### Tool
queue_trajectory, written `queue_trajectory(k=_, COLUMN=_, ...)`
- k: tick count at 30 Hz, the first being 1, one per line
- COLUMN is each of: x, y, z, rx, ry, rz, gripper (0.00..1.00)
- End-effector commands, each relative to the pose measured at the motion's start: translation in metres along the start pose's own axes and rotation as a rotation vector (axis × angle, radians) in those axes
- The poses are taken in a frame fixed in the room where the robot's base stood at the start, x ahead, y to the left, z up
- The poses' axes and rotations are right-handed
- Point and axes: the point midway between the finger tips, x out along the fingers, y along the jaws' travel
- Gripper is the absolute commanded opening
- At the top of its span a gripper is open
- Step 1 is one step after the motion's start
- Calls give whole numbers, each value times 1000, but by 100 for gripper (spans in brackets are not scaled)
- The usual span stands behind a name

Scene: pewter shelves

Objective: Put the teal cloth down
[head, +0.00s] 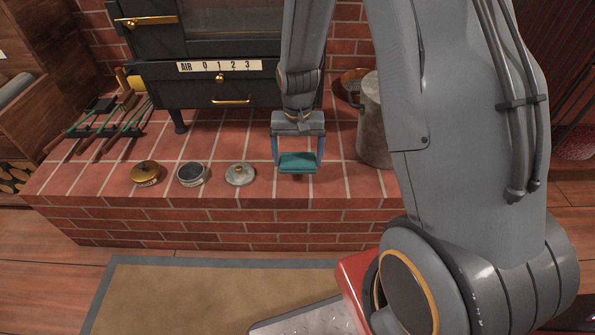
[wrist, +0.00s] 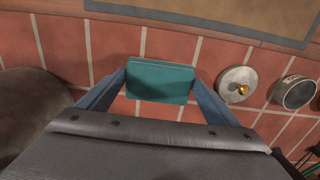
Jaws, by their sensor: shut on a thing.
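The teal cloth (head: 298,162) is a small folded pad between the two blue fingers of my gripper (head: 298,160). My gripper is shut on it and points down over the front part of the brick hearth (head: 215,212). In the wrist view the cloth (wrist: 160,81) spans the gap between the fingertips of my gripper (wrist: 160,84), with brick tiles behind it. I cannot tell whether its underside touches the bricks.
A silver lid (head: 240,174), a dark-topped tin (head: 192,174) and a brass lid (head: 146,173) stand in a row to the left. A grey metal bucket (head: 373,125) stands to the right. A black stove (head: 215,80) rises behind. Bare brick lies around the cloth.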

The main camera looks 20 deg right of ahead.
Motion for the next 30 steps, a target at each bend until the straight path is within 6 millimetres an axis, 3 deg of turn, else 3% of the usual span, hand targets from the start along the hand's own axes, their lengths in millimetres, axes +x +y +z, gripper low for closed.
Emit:
queue_trajectory(k=12, x=48, y=0, z=0, rx=0, ry=-1, rz=0, gripper=60)
queue_trajectory(k=23, x=50, y=0, z=0, rx=0, ry=0, rz=0, gripper=60)
queue_trajectory(k=24, x=51, y=0, z=0, rx=0, ry=0, rz=0, gripper=87)
queue_trajectory(k=27, x=51, y=0, z=0, rx=0, ry=1, rz=0, gripper=100)
queue_trajectory(k=30, x=51, y=0, z=0, rx=0, ry=0, rz=0, gripper=100)
